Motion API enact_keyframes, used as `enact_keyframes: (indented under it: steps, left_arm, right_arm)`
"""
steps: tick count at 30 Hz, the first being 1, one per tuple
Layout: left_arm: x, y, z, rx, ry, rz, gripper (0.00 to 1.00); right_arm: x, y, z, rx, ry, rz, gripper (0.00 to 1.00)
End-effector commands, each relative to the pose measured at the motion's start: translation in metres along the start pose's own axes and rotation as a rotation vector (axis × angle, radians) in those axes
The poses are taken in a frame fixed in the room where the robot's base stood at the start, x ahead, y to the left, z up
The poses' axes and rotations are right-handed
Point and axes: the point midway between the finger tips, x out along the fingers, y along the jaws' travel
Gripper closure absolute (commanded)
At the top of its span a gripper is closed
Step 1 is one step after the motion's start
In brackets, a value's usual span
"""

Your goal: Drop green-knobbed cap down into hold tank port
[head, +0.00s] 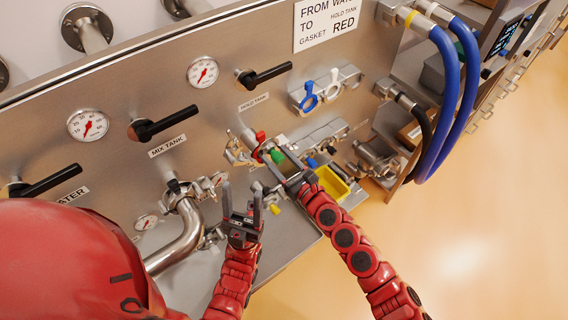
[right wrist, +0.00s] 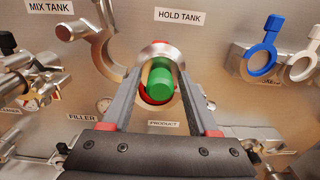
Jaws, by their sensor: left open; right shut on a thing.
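The green-knobbed cap (right wrist: 160,80) is a silver disc with a green knob, held between the fingers of my right gripper (right wrist: 160,68). Its green knob also shows in the head view (head: 278,156). The cap is in front of the hold tank port (head: 260,139), whose red ring (right wrist: 147,98) shows around and below the knob. The cap hides most of the port, and I cannot tell whether they touch. My left gripper (head: 243,203) is open and empty, lower and to the left, in front of the panel.
An open metal clamp (right wrist: 98,38) hangs left of the port. Blue and white ringed parts (head: 320,90) sit on a bracket to the right. A yellow bin (head: 333,184) stands right of my right gripper. The bent mix tank pipe (head: 185,232) is left of my left gripper.

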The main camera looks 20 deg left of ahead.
Motion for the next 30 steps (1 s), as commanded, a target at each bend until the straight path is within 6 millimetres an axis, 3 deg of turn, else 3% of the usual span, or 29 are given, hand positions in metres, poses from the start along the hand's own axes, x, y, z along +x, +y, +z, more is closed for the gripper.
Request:
enact_keyframes:
  steps: [7, 9, 16, 30]
  left_arm:
    - [-0.003, 0.0, 0.001, 0.0, 0.0, 0.0, 0.4]
    - [-0.016, 0.001, 0.003, 0.0, 0.0, 0.0, 0.4]
    - [-0.035, 0.002, 0.006, 0.0, 0.0, 0.0, 0.4]
    - [-0.043, 0.002, 0.007, 0.0, 0.0, 0.0, 0.4]
  right_arm:
    - [0.026, 0.002, 0.0, 0.001, -0.004, 0.002, 1.0]
    - [0.025, 0.002, -0.014, -0.001, -0.001, 0.003, 1.0]
    - [0.024, 0.002, -0.034, 0.001, 0.0, 0.002, 1.0]
    - [0.024, 0.002, -0.042, 0.0, 0.0, 0.002, 1.0]
